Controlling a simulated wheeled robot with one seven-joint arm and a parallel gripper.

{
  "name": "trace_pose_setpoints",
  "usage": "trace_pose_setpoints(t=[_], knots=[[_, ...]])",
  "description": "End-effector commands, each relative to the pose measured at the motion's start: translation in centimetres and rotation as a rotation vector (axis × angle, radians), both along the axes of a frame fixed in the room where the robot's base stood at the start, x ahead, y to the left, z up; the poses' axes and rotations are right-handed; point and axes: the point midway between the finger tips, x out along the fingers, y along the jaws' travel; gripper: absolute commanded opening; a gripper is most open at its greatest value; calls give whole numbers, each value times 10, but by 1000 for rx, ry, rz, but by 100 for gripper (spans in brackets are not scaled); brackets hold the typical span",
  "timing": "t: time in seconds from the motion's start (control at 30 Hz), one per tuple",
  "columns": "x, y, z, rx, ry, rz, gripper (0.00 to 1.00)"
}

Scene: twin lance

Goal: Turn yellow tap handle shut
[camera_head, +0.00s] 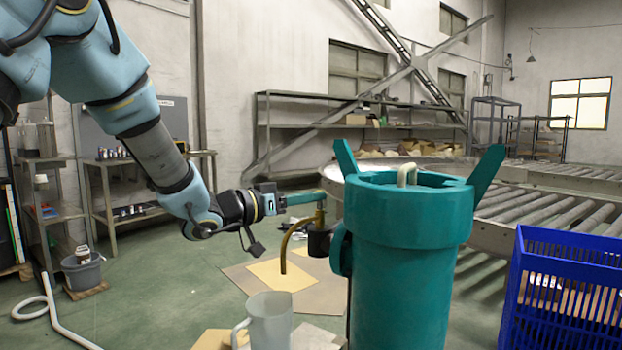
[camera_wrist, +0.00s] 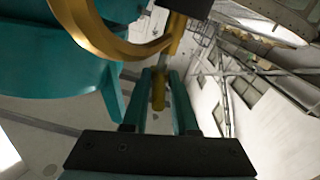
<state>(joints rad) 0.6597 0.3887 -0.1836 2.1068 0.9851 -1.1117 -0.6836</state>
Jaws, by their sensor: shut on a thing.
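A large teal cylinder (camera_head: 405,265) stands upright right of centre in the head view, with a tap on its left side. A curved yellow-brass spout (camera_head: 285,252) bends down from the tap; it also shows large at the top of the wrist view (camera_wrist: 110,40). My gripper (camera_head: 318,197) reaches in from the left at tap height. In the wrist view its two teal fingers (camera_wrist: 160,80) are shut on the yellow tap handle (camera_wrist: 158,93), a short bar between them. In the head view the fingers mostly hide the handle.
A translucent grey jug (camera_head: 270,322) stands low, below the spout. A blue crate (camera_head: 565,290) is at the right, and a roller conveyor (camera_head: 560,210) runs behind the cylinder. Flat sheets (camera_head: 265,275) lie on the floor. A grey bucket (camera_head: 83,272) stands at the left.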

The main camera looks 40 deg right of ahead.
Motion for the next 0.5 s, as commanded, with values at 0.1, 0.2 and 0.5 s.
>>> trace_pose_setpoints(t=[0.1, 0.2, 0.5], knots=[[4, -1, 9, 0, 5, -113, 0], [6, -2, 8, -1, 5, -209, 0], [12, -6, 7, -4, 1, -497, 0]])
